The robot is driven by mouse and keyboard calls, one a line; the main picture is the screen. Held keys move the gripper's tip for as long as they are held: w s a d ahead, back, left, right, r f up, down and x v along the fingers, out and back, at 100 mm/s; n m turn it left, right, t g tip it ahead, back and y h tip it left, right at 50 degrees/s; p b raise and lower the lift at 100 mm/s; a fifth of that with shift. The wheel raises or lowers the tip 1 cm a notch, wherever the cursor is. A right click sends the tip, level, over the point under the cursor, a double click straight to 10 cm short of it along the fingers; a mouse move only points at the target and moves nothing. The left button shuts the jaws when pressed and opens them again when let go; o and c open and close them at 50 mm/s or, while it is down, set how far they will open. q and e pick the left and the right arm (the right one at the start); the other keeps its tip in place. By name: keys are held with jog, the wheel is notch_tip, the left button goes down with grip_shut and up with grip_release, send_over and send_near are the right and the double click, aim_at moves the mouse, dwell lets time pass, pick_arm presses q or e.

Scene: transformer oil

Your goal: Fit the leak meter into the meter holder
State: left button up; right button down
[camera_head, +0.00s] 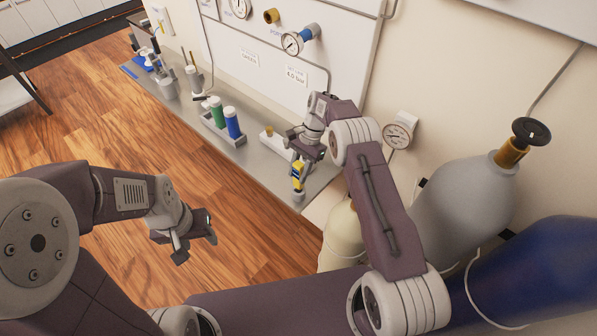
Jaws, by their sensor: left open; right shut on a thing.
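The leak meter appears to be the small yellow device (298,172) with a dark face in the head view. My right gripper (301,160) is shut on it near the right end of the grey bench. A small grey piece (298,195) shows just below the meter; I cannot tell whether it is part of the meter or a holder, or whether they touch. I cannot clearly identify the meter holder. My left gripper (194,246) is open and empty over the wooden floor, apart from the bench.
The bench (190,122) carries a tray with a green bottle (217,112) and a blue bottle (232,123), and a pale block (274,144). Gauges (292,43) are on the wall panel behind. Grey (468,210) and blue (540,270) cylinders stand at right.

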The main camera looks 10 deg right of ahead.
jog(key=shift+f+b, duration=0.6)
jog(key=shift+f, duration=0.3)
jog(key=c, duration=0.9)
grip_release()
jog(key=shift+d+r, duration=0.1)
jog(key=shift+r, duration=0.05)
jog(key=b+v, duration=0.2)
jog(key=v, duration=0.1)
jog(key=shift+w, duration=0.15)
jog(key=shift+p+v, duration=0.4)
jog(key=shift+v, duration=2.5)
